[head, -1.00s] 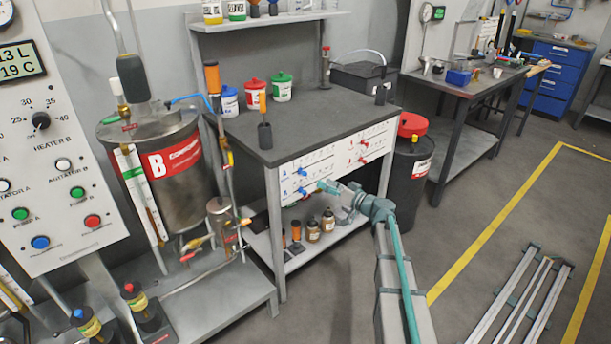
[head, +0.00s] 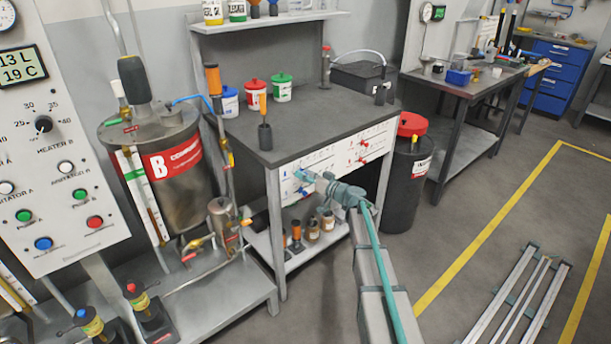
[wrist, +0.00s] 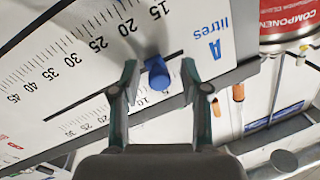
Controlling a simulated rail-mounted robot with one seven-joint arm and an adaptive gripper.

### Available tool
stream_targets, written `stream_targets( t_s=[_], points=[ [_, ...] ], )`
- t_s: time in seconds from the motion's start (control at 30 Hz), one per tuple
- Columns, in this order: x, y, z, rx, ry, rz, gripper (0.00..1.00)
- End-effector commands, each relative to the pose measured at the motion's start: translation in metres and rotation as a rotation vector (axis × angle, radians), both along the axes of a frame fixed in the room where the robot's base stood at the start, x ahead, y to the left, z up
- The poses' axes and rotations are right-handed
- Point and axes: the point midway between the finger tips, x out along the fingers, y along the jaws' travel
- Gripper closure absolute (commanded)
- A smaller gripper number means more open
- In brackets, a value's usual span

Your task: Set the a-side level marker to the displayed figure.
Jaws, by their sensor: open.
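The display (head: 22,66) at the far left of the head view reads 13 L and 19 C. The scale panel (head: 345,150) is on the front of the grey bench. In the wrist view, the blue marker (wrist: 158,73) stands out from a slot beside the scale marked A litres (wrist: 215,45). It is near the 15 end of the visible numbers; its exact reading cannot be told. My gripper (wrist: 159,66) is open, with one finger on each side of the blue marker. Whether the fingers touch it cannot be told. In the head view, my gripper (head: 304,176) covers part of the panel's left half.
Red markers (head: 363,145) sit on the panel's right half. A tank marked B (head: 180,165) stands left of the bench and a dark bin (head: 408,185) right of it. Bottles stand on the lower shelf.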

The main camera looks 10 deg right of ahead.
Motion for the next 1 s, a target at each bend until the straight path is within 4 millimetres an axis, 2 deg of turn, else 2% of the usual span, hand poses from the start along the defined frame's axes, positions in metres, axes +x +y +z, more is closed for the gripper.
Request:
stream_targets(
  t_s=[0.1, 0.37, 0.77, 0.87, 1.0],
  points=[
    [0.000, 0.000, 0.000, 0.000, 0.000, 0.000, 0.56],
    [0.000, 0.000, 0.000, 0.000, 0.000, 0.000, 1.00],
    [0.003, -0.002, -0.001, 0.001, -0.001, 0.001, 1.00],
    [0.010, -0.011, -0.004, -0.001, -0.004, 0.001, 1.00],
    [0.024, -0.034, -0.007, 0.000, -0.005, -0.001, 1.00]
  ],
)
